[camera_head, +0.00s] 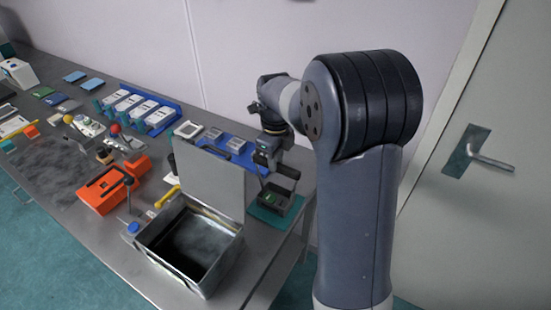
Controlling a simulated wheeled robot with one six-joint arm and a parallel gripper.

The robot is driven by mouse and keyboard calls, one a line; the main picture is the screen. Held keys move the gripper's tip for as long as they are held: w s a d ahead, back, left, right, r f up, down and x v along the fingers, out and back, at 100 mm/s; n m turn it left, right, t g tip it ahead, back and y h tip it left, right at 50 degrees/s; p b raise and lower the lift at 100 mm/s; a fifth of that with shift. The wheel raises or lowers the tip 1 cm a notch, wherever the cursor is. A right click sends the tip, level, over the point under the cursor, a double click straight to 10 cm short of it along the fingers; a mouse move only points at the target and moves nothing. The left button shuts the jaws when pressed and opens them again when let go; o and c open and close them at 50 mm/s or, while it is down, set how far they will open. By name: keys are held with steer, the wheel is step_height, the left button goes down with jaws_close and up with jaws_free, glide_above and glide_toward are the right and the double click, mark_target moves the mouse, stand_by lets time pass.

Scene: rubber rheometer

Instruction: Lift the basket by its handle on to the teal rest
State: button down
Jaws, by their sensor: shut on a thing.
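My gripper (283,174) is at the right end of the bench, pointing down and shut on the handle of the basket. The basket (268,203) is small and dark with a green patch inside. It hangs or stands directly below my gripper, looking about level. The teal rest (266,218) is a flat teal pad at the bench's right edge, and the basket overlaps it in the picture. I cannot tell whether the basket touches the rest. My fingers and wrist partly hide the handle.
An open metal tank (222,262) with a raised lid (212,178) stands just left of the basket. A blue tray (222,150) lies behind. Orange devices (110,187) and several lidded boxes fill the bench further left. A wall is close behind my arm.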

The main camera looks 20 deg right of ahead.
steer(key=shift+f, duration=0.15)
steer(key=c, duration=1.3)
jaws_free()
steer(key=shift+o, duration=0.2)
step_height(320, 180, up, 11)
steer(key=b, duration=0.1)
steer(key=shift+f, duration=0.15)
step_height(320, 180, down, 10)
steer(key=shift+f+p, duration=0.1)
steer(key=shift+p, duration=0.55)
steer(key=shift+f, duration=0.2)
